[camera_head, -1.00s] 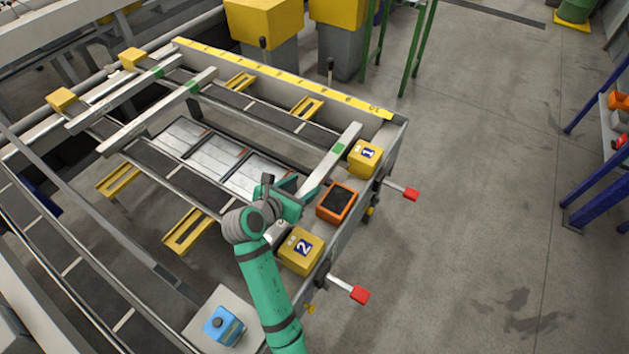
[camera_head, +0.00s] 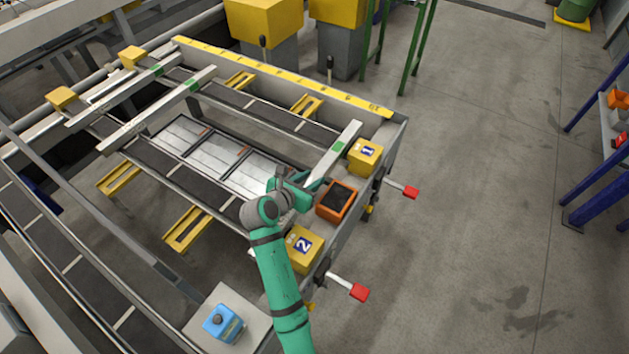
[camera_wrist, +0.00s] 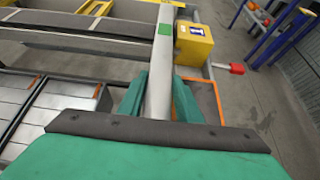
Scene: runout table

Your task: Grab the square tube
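The square tube (camera_head: 335,152) is a pale grey bar with a green mark, lying slantwise over the table's right end beside yellow block 1. In the wrist view the tube (camera_wrist: 160,95) runs up the middle, between my two green fingers. My gripper (camera_head: 312,186) is at the tube's near end, left of the orange-framed box. The fingers (camera_wrist: 160,98) stand one on each side of the tube, close to its sides and apart; I see no clear grip. The tube's near end is hidden by my gripper.
Yellow block 1 (camera_head: 365,156), the orange-framed box (camera_head: 337,201) and yellow block 2 (camera_head: 303,246) line the right end. Red-tipped handles (camera_head: 360,292) stick out there. Two more green-marked tubes (camera_head: 160,110) lie to the left. A blue box (camera_head: 222,325) is at the front.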

